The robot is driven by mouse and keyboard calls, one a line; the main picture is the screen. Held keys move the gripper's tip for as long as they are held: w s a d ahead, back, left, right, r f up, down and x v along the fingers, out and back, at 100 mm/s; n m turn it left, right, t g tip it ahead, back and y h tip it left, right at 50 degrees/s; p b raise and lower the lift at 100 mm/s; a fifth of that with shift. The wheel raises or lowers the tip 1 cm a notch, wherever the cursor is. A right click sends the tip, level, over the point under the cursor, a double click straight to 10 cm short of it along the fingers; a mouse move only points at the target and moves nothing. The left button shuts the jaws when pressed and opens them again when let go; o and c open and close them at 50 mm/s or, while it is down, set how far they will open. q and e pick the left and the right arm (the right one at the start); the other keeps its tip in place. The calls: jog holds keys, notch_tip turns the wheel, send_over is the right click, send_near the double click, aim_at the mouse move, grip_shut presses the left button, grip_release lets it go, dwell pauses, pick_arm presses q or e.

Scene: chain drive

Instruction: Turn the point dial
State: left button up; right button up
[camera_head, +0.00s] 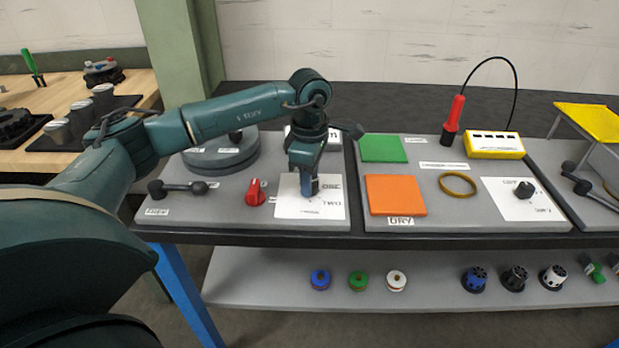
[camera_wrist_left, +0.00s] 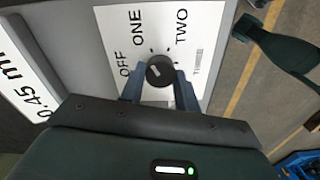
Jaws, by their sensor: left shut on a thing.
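The dial is a round black knob (camera_wrist_left: 160,71) with a pale pointer mark. It sits on a white plate (camera_wrist_left: 186,14) printed OFF, ONE and TWO. The mark points toward the side with OFF; its exact tick is too small to tell. My left gripper (camera_wrist_left: 160,88) is shut on the knob, with a blue finger on each side. In the head view my left gripper (camera_head: 310,190) reaches down onto the white plate (camera_head: 325,210) and hides most of the knob. My right gripper is not in view.
A red knob (camera_head: 256,193) stands just left of the plate, and a dark lever (camera_head: 178,187) lies beyond it. A round grey turntable (camera_head: 222,157) is behind. Right of the plate are an orange pad (camera_head: 395,194) and a green pad (camera_head: 383,148).

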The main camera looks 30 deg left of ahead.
pick_arm(q)
jog(key=o, duration=1)
jog(key=shift+c, duration=0.2)
jog(key=shift+r, duration=0.15)
notch_tip(320, 180, up, 13)
